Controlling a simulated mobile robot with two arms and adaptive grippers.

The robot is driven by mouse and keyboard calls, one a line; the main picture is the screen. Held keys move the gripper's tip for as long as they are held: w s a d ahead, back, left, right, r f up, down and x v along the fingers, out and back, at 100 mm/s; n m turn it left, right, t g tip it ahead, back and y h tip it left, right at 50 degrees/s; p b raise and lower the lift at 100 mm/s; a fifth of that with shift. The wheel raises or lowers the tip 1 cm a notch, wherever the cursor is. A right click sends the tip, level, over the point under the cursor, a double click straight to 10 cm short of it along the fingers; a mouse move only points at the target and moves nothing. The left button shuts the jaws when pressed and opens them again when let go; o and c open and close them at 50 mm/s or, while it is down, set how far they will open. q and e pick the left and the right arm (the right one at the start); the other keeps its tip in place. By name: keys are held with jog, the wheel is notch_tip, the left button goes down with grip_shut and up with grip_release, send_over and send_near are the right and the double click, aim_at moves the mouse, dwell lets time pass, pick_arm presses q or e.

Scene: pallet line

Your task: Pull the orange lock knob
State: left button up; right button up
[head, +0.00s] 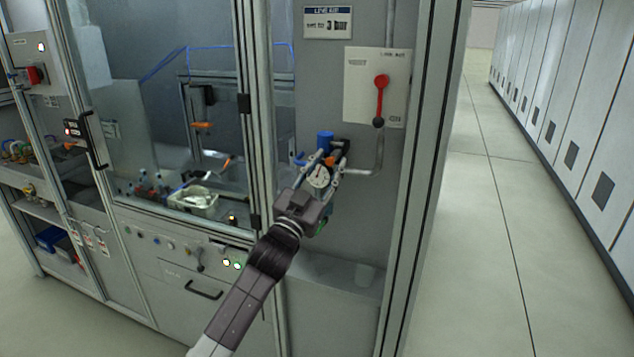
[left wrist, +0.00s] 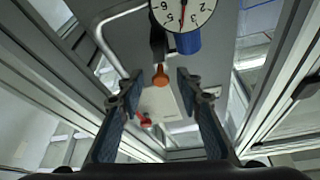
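The orange lock knob (left wrist: 160,77) shows in the left wrist view, between and beyond my fingertips, with a gap on each side. In the head view a bit of orange (head: 330,160) shows at the regulator, partly hidden by my gripper. My left gripper (head: 329,163) is at the air regulator on the cabinet panel, its fingers apart. In the left wrist view the gripper (left wrist: 159,84) is open and empty. A round white gauge (head: 319,178) and a blue cylinder (head: 325,139) are close by. My right gripper is not in view.
A red lever (head: 381,97) on a white plate is above and right of the regulator. A grey pipe (head: 377,153) bends in from the right. Glazed doors and a frame post (head: 259,140) stand at the left. The aisle floor (head: 480,220) is clear.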

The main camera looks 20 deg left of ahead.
pick_arm(q)
jog(key=v, duration=1.1)
jog(key=s+a+f+n+g+y, duration=0.1)
jog(key=s+f+g, duration=0.15)
jog(key=f, duration=1.15)
jog(key=s+f+g+y, duration=0.1)
jog(key=f+g, duration=0.2)
jog(key=f, duration=1.1)
jog(key=s+a+f+n+g+y, duration=0.1)
jog(key=f+g, duration=0.2)
jog(key=f, duration=1.1)
jog(key=s+f+g, duration=0.5)
jog(key=s+f, duration=1.1)
jog(key=f, duration=0.4)
jog(key=s+d+f+g, duration=0.1)
jog(key=s+f, duration=0.4)
jog(key=s, duration=0.7)
jog(key=s+f+g, duration=0.4)
jog(key=s+f, duration=0.1)
jog(key=s, duration=0.7)
jog(key=s+d+f+g, duration=0.1)
jog(key=s+f, duration=0.5)
jog(key=s, duration=0.6)
jog(key=shift+s+d+g, duration=0.4)
jog(key=shift+g, duration=0.45)
